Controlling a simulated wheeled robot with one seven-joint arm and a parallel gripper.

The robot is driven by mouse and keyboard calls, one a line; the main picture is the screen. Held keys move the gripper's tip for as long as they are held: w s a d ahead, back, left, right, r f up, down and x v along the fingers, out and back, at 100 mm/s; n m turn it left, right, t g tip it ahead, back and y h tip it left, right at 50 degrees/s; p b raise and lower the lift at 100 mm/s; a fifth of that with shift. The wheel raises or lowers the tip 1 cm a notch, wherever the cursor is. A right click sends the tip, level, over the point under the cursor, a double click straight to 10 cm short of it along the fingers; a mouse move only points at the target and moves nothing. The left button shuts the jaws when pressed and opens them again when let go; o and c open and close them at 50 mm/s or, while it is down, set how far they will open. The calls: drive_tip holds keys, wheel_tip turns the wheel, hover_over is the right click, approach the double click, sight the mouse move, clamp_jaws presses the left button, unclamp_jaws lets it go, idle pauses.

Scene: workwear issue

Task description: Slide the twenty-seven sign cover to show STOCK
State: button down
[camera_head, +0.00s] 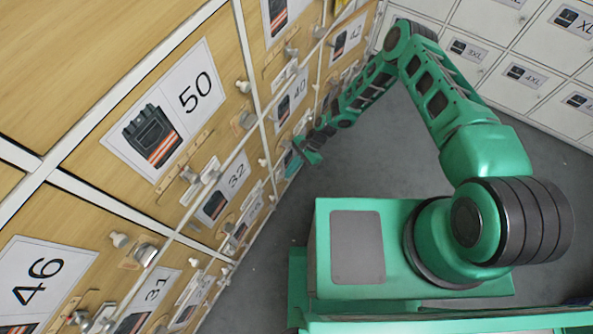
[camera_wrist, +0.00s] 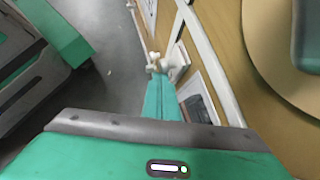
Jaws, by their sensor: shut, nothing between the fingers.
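My gripper (camera_head: 308,152) is at the cabinet wall, low on the row of wooden doors, with the arm reaching in from the right. In the wrist view its two teal fingers (camera_wrist: 163,98) lie together, shut and empty. Their tips are close to a white knob (camera_wrist: 154,62) and a pale sliding piece (camera_wrist: 178,62) on a wooden door; I cannot tell whether they touch. A card (camera_wrist: 197,103) with a dark picture lies right of the fingers. No number 27 and no word STOCK is readable, so I cannot tell which cover is the twenty-seven one.
Wooden doors with numbered cards, among them 50 (camera_head: 165,112), 46 (camera_head: 40,285), 32 (camera_head: 222,190) and 40 (camera_head: 291,97), line the left, with protruding knobs and latches. White lockers (camera_head: 480,50) stand at the back right. Grey floor (camera_head: 385,160) between is clear.

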idle(0.4)
drive_tip(key=w+d+r, duration=0.4)
drive_tip(key=w+d, duration=0.1)
drive_tip(key=d, duration=0.2)
idle(0.6)
drive_tip(key=shift+w, duration=0.1)
idle(0.4)
